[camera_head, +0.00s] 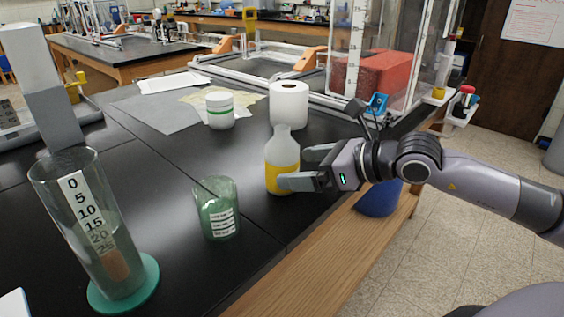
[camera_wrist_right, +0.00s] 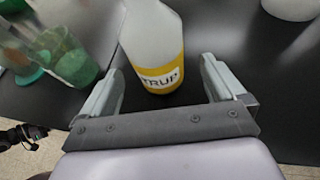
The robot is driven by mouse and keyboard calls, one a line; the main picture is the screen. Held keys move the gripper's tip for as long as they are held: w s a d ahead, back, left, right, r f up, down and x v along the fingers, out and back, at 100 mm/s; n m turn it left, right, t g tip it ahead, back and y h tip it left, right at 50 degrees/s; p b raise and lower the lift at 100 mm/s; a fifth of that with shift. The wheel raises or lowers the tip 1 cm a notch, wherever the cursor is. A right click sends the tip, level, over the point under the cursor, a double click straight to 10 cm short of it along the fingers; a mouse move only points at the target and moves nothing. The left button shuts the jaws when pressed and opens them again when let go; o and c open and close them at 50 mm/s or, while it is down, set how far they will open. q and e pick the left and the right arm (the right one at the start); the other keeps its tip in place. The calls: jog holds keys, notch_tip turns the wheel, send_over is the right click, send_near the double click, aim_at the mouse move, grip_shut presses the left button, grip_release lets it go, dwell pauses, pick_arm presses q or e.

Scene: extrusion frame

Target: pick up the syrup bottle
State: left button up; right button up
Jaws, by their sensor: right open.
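The syrup bottle (camera_head: 282,162) is pale on top with a yellow lower part. It stands upright on the black table near its right edge. In the right wrist view the bottle (camera_wrist_right: 155,50) shows part of a label reading "RUP". My right gripper (camera_head: 296,168) comes in from the right, with its fingers at the bottle's right side and front. In the right wrist view the gripper (camera_wrist_right: 160,85) is open, with the bottle's lower part between or just beyond the fingertips. I cannot tell whether either finger touches it. My left gripper is not in view.
A green glass jar (camera_head: 216,208) stands left of the bottle in the head view. A white roll (camera_head: 289,105) and a white tub with a green band (camera_head: 220,110) stand behind. A tall cylinder (camera_head: 95,220) with a scale is at the left front.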

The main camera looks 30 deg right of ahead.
aim_at(282, 128)
jog(key=shift+w+a, duration=0.25)
jog(key=shift+w, duration=0.1)
jog(key=shift+p+x, duration=0.65)
jog(key=shift+x, duration=1.4)
jog(key=c, duration=1.1)
jog(key=shift+r, duration=5.1)
jog(key=shift+c, duration=0.2)
